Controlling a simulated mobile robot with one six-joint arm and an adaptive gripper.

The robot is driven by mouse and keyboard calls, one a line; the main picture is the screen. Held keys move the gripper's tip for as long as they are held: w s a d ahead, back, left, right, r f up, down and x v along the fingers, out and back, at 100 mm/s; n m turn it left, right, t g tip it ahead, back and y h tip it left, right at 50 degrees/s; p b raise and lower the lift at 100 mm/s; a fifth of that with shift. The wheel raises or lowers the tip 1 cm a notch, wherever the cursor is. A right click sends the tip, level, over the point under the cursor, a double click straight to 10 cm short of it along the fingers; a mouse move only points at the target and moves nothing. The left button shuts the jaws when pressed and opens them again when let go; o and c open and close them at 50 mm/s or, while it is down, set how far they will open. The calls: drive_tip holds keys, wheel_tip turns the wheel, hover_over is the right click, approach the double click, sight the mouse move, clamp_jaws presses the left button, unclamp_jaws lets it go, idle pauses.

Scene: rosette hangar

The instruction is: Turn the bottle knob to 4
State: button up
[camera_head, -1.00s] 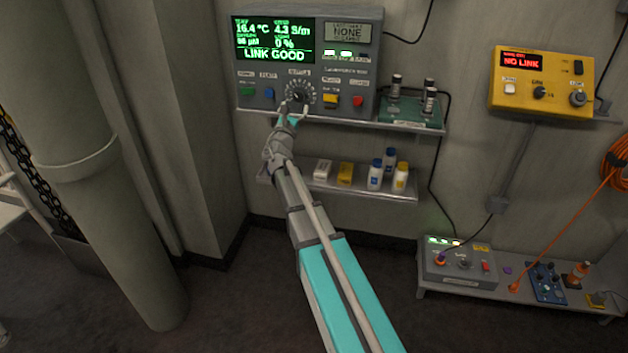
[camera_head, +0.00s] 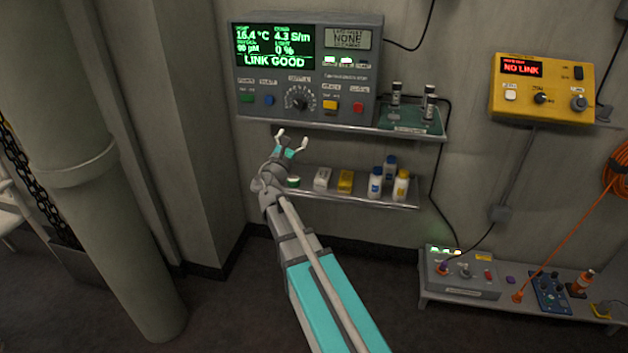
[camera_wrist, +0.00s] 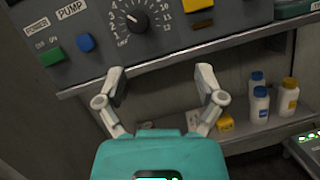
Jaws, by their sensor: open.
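The bottle knob (camera_head: 298,99) is a black dial on the grey control panel (camera_head: 356,76), ringed by numbers. It also shows at the top of the wrist view (camera_wrist: 137,19), where its white pointer mark leans to the upper left, among the low numbers; the exact number is too small to read surely. My gripper (camera_head: 291,138) is open and empty, in front of and below the panel, apart from the knob. In the wrist view its two fingers (camera_wrist: 160,75) are spread wide below the shelf edge under the panel.
Green (camera_head: 247,98) and blue (camera_head: 268,99) buttons sit left of the knob, yellow (camera_head: 330,105) and red (camera_head: 358,107) ones right. A lower shelf (camera_head: 400,201) with boxes and bottles is beside my gripper. A thick pipe (camera_head: 75,170) stands at left.

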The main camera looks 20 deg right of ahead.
drive_tip(key=s+f+m+g+y+p, duration=0.2)
drive_tip(key=s+m+g+y+p, duration=0.1)
drive_tip(key=s+m+g+p, duration=0.3)
drive_tip(key=s+f+m+g+y+p, duration=0.3)
drive_tip(key=s+m+g+p, duration=0.3)
drive_tip(key=s+m, duration=0.4)
drive_tip(key=shift+f+m+p, duration=0.2)
drive_tip(key=shift+m+p, duration=0.3)
drive_tip(key=shift+m, duration=0.9)
drive_tip(key=shift+y, duration=0.3)
drive_tip(key=s+a+r+m+g+y+p, duration=0.2)
drive_tip(key=s+a+m+y+p, duration=0.3)
drive_tip(key=s+a+y+p, duration=0.3)
drive_tip(key=s+a+g, duration=0.1)
drive_tip(key=s+a, duration=0.1)
drive_tip(key=a, duration=0.2)
drive_tip(key=shift+a+r+g, duration=0.2)
drive_tip(key=shift+g, duration=0.2)
idle(1.4)
